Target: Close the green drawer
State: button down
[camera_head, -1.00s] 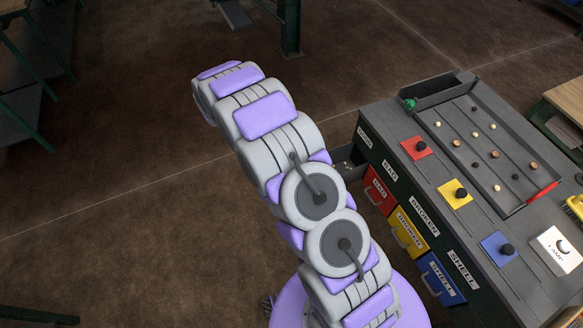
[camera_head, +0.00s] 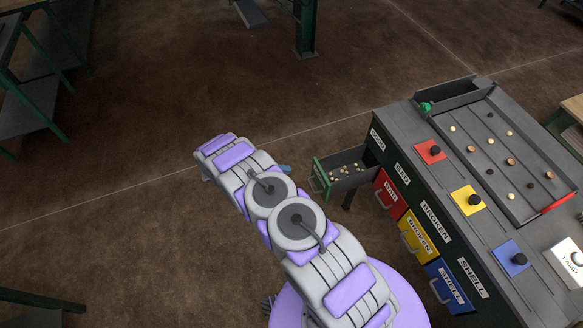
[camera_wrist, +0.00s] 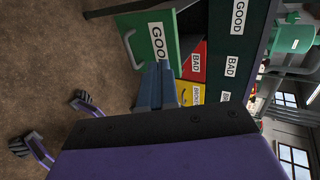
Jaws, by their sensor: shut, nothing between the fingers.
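The green drawer (camera_head: 318,177) stands pulled out from the left side of the dark sorting bench, with several small round pieces inside. In the wrist view its green front (camera_wrist: 185,45) carries a "GOOD" label and a handle (camera_wrist: 130,46). My gripper (camera_wrist: 147,74) is shut and empty, its blue fingers pointing toward the lower part of the drawer front in that view. I cannot tell whether they touch it. In the head view a blue finger part (camera_head: 286,168) shows just left of the drawer, and my arm hides the rest.
Red (camera_head: 390,195), yellow (camera_head: 416,236) and blue (camera_head: 447,284) drawers sit shut beside the green one. The bench top (camera_head: 420,155) has knobs on coloured plates and a tray of small pieces. The floor (camera_head: 130,160) left of the drawer is clear.

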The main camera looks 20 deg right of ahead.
jog(key=b, duration=0.1)
send_near(317, 166)
notch_tip(317, 166, down, 4)
jog(key=d+b, duration=0.1)
jog(key=d, duration=0.3)
jog(key=shift+w+d+r, duration=0.1)
jog(key=shift+w+d, duration=0.05)
jog(key=shift+d, duration=0.6)
jog(key=d+b, duration=0.1)
jog(key=d, duration=1.9)
jog(key=shift+w, duration=0.35)
jog(key=shift+a+b, duration=0.2)
jog(key=shift+b, duration=0.2)
